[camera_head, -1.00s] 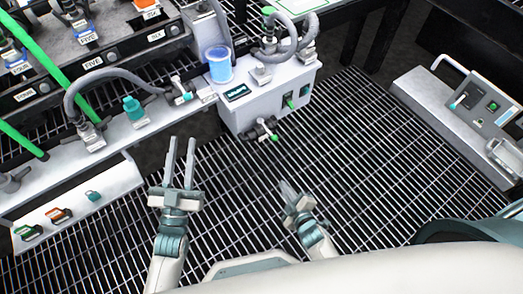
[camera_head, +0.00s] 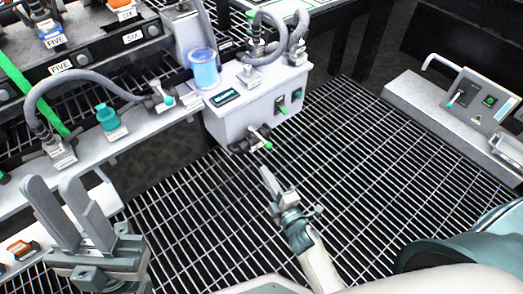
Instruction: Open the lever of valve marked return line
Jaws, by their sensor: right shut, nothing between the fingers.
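A valve (camera_head: 252,140) with a green-tipped lever sits low on the front of the grey box (camera_head: 235,122). Another small valve (camera_head: 163,98) with a pale teal tip sits on the grey ledge to the left of the box. I cannot read a return line mark on either valve. My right gripper (camera_head: 267,178) is shut and empty, pointing up toward the box valve, just below it in the picture and seemingly apart from it. My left gripper (camera_head: 54,186) is open and empty at the lower left, in front of the ledge and hiding part of it.
A blue-and-clear cylinder (camera_head: 204,70) stands beside the box's dark display (camera_head: 224,97). Grey hoses (camera_head: 85,78) arch over the ledge, near a teal knob (camera_head: 107,118). A control panel (camera_head: 474,98) is at the right. Open grating floor (camera_head: 350,150) lies between.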

